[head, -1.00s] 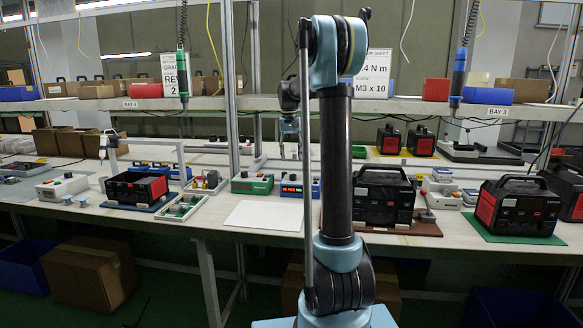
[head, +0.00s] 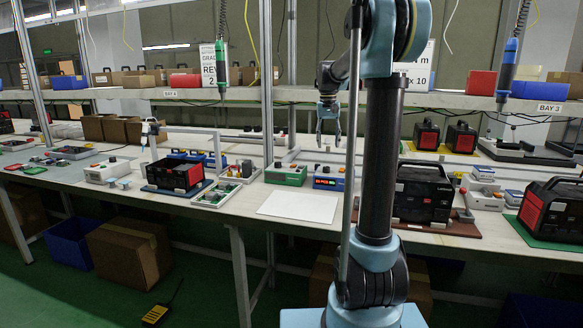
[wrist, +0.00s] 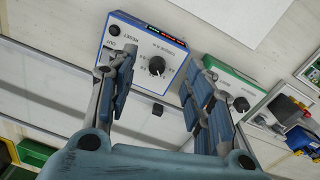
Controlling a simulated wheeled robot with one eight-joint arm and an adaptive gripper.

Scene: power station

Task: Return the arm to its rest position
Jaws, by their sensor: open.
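My gripper (head: 328,128) is open and empty, hanging fingers-down above the back part of the bench, behind my arm's upright column in the head view.
A shelf (head: 440,101) with hanging screwdrivers (head: 507,70) runs above the bench. Black-and-red power stations (head: 424,190) stand at right, and an open one (head: 174,175) at left. A white sheet (head: 300,203) lies flat at the bench front. Cardboard boxes (head: 130,252) are on the floor.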

